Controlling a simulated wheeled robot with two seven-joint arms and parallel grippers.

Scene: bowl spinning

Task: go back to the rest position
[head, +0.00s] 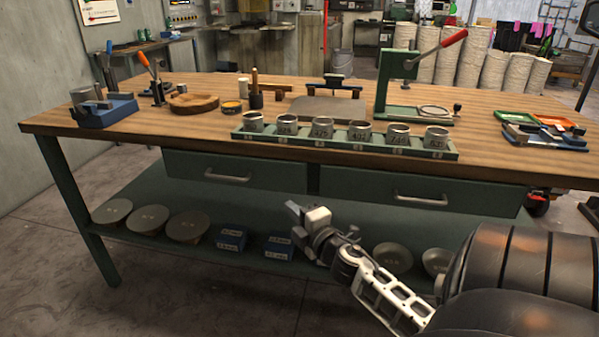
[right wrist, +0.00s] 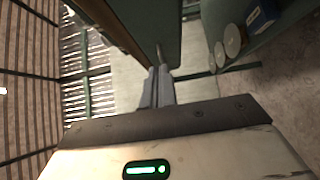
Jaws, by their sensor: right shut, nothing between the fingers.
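My right gripper (head: 298,221) is in front of the workbench in the head view, below the drawers and over the lower shelf. In the right wrist view its two fingers (right wrist: 157,88) are together with nothing between them. The workbench has a wooden top (head: 190,137), and the gripper is apart from it. A green rack (head: 300,142) with several metal cups stands along the top's front edge. My left gripper shows in neither view.
Two drawers, with a handle (head: 228,176) on the left one, are just above the gripper. The lower shelf (head: 140,236) holds round discs (head: 187,226), blue boxes (head: 231,239) and bowls (head: 437,260). A green press (head: 383,82) stands on the top. The floor (head: 45,265) at left is clear.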

